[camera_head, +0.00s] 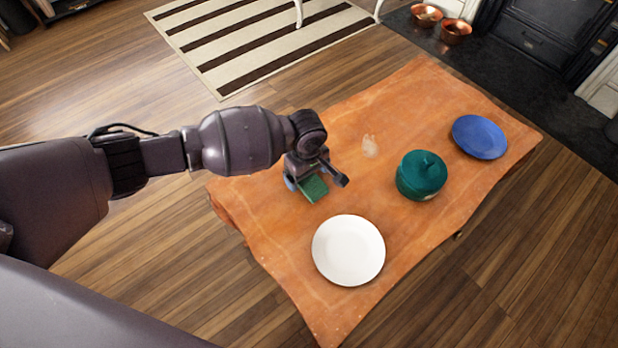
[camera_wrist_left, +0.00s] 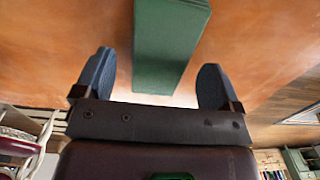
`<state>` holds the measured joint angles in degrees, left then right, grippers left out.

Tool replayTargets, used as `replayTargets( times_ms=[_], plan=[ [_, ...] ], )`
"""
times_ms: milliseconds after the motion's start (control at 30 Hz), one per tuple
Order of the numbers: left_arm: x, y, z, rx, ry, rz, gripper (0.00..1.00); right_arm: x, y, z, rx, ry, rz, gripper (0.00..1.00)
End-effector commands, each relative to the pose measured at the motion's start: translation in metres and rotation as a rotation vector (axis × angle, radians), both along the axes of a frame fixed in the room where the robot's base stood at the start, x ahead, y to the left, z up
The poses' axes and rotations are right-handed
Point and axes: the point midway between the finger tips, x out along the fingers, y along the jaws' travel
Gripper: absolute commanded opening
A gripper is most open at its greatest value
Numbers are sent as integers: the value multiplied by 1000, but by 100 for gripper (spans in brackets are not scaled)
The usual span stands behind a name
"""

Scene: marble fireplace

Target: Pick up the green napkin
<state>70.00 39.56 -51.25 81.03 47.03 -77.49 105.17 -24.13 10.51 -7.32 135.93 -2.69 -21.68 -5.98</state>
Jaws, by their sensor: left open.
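The green napkin (camera_head: 313,190) lies on the orange cloth of the table (camera_head: 300,240), left of the teal pot and above the white plate in the head view. It looks like a folded green strip. My left gripper (camera_head: 308,178) is right over it and hides part of it. In the left wrist view the napkin (camera_wrist_left: 170,42) extends from the top edge down between the two blue-grey fingers of my left gripper (camera_wrist_left: 156,75). The fingers are spread, with a gap on each side of the napkin. My right gripper is not in view.
A white plate (camera_head: 348,250) lies near the napkin. A teal lidded pot (camera_head: 421,177), a blue plate (camera_head: 479,137) and a small clear object (camera_head: 370,146) are farther right. Copper bowls (camera_head: 455,31) stand by the fireplace (camera_head: 550,40). The cloth's upper middle is clear.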

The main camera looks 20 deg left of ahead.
Motion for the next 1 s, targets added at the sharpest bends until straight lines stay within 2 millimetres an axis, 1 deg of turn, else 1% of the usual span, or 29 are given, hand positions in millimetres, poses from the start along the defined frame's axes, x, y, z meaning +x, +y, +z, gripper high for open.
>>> replayTargets(
  times_ms=[33, 100, 400, 467, 700, 767, 1000],
  plan=[
    [-3, 1, -12, 1, 9, -1, 89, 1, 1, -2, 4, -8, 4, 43],
    [-2, 0, -15, -1, 4, -1, 89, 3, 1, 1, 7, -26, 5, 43],
    [1, 0, -13, -1, -3, -1, 89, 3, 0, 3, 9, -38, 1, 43],
    [1, 0, -13, -1, -3, -1, 82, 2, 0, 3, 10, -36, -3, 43],
    [0, 0, -13, 0, -2, -1, 45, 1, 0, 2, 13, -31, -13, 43],
    [0, 0, -14, -1, -2, -1, 36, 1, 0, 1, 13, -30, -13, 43],
    [0, 0, -12, -1, -2, -1, 36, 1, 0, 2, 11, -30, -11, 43]
  ],
)
